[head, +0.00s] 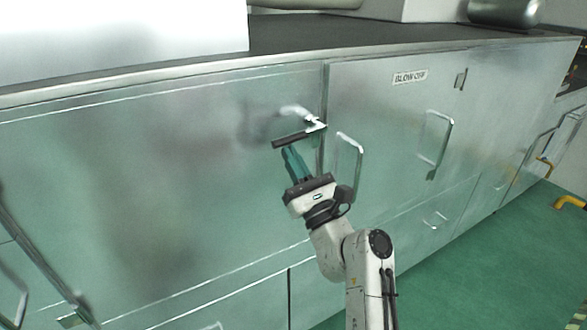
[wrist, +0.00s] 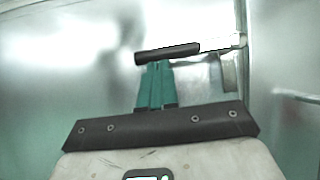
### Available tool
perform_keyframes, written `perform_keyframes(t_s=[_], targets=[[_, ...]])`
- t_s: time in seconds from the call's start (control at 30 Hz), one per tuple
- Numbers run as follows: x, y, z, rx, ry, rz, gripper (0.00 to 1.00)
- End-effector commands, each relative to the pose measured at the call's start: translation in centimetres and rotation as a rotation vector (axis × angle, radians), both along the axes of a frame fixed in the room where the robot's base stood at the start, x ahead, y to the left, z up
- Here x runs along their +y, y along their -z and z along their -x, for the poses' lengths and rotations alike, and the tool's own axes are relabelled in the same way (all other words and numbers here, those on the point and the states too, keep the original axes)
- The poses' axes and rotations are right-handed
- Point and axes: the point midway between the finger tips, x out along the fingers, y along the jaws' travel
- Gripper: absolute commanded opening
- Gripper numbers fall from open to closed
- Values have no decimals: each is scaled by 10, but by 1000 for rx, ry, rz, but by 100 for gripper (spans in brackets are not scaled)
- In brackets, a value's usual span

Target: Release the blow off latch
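The latch is a lever with a black grip (head: 292,139) and a bright metal end (head: 315,124) at the door's right edge. In the wrist view the black grip (wrist: 168,53) lies nearly level, its left end slightly lower. A "BLOW OFF" label (head: 410,77) is on the cabinet door to the right of the latch. My gripper (head: 290,152) has teal fingers pointing up at the lever from below. In the wrist view the fingers (wrist: 157,66) lie side by side and look shut, with their tips just below the grip. I cannot tell whether they touch it.
The metal door (head: 160,180) has a shiny front. A vertical handle (head: 348,165) stands out close to the right of my gripper, and another handle (head: 434,137) is farther right. The dark countertop (head: 330,35) runs above. Green floor (head: 470,270) is open at the lower right.

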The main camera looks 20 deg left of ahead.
Motion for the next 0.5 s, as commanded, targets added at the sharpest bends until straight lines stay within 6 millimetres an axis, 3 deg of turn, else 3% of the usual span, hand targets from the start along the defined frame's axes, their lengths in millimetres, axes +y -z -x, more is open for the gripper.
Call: perform_keyframes(t_s=[0.5], targets=[[3, -12, -3, -8, -1, 4, 0]])
